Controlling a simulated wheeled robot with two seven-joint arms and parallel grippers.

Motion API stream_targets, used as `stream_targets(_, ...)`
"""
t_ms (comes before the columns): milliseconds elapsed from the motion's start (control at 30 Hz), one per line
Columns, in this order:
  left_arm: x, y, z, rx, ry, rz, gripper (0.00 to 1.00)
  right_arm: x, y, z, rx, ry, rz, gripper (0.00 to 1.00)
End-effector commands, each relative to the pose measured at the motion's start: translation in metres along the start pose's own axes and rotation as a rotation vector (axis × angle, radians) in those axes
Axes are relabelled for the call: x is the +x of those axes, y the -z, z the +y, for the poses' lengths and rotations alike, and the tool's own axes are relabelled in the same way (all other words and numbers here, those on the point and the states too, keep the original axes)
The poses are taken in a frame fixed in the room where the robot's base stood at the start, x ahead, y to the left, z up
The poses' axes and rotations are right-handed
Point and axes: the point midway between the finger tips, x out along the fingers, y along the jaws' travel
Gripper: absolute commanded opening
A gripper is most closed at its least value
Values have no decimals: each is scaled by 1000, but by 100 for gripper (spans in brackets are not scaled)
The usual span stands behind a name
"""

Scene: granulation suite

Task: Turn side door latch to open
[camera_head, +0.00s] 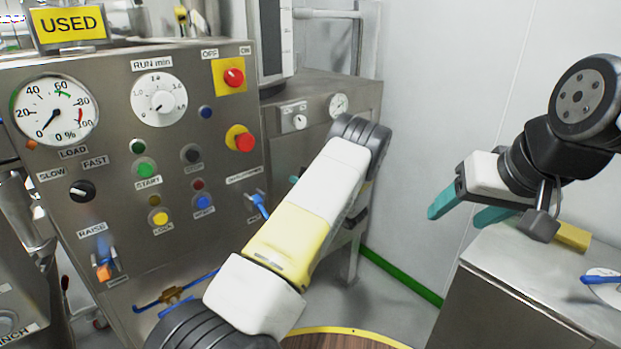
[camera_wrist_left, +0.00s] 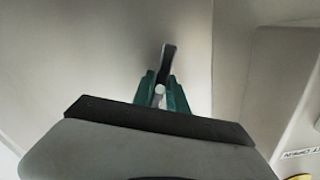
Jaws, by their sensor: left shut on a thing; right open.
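In the left wrist view, a dark latch lever (camera_wrist_left: 168,60) stands out against a grey metal panel (camera_wrist_left: 110,50), which I take to be the side door. My left gripper (camera_wrist_left: 160,90) is shut on the lever, with one green finger on each side. A pale round end shows between the fingers. My right gripper (camera_head: 457,214) is open and empty, with teal fingers apart, above and left of a steel cabinet.
The steel control panel (camera_head: 105,190) with gauges, knobs and buttons stands at the left. A blue-handled valve (camera_head: 258,204) is close to my left arm. The steel cabinet (camera_head: 540,285) at right carries a yellow block (camera_head: 572,236) and a blue-handled item (camera_head: 602,280). White wall lies behind.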

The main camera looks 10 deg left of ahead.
Motion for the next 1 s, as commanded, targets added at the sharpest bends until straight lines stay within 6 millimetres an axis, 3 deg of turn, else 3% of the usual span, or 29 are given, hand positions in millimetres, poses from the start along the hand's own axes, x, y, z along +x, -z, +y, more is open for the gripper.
stream_targets(500,0,-2,0,-350,-1,-4,0,0,0,0,0,0,0,61)
stream_targets(1000,-1,-2,1,-421,-2,-5,0,0,0,0,0,0,0,61)
